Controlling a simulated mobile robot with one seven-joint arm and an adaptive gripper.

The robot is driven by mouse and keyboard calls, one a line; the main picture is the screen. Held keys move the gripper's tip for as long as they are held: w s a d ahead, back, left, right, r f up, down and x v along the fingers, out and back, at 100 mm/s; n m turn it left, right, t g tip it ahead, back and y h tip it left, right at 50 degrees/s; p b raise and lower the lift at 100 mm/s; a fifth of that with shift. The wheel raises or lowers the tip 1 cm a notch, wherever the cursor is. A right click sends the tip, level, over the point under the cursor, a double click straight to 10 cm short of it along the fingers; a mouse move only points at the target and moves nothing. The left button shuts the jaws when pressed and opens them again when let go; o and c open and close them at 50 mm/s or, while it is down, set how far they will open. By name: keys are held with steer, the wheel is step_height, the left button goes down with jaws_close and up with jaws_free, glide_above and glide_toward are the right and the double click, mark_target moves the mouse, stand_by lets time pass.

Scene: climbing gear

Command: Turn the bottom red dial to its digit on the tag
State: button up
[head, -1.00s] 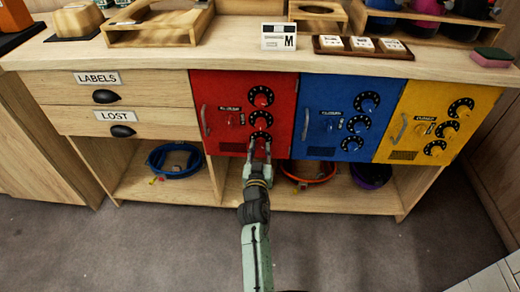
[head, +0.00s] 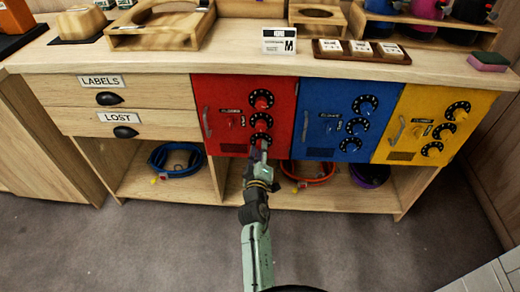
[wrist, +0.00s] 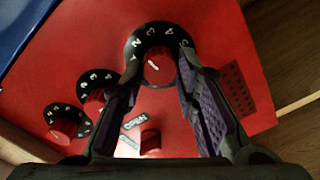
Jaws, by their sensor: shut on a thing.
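The red locker (head: 215,90) has a column of red dials with black digit rings. My gripper (head: 263,148) is at its bottom dial (head: 260,140), whose ring is partly covered by the fingers. In the wrist view the bottom dial's red knob (wrist: 158,68) sits between the tips of my gripper (wrist: 160,75), and the jaws are closed on it. The middle dial (wrist: 92,98) and top dial (wrist: 62,125) lie to the left. No tag digit for the dial is readable.
A white card marked M (head: 279,40) stands on the countertop above the locker. A tray (head: 362,53) with several small white tags is beside it. The blue locker (head: 325,95) adjoins on the right. Open shelves with coiled ropes lie below.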

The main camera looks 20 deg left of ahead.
steer(key=shift+r+n, duration=0.15)
steer(key=shift+n, duration=0.65)
steer(key=o, duration=1.2)
steer(key=shift+c, duration=0.2)
steer(key=shift+f, duration=0.2)
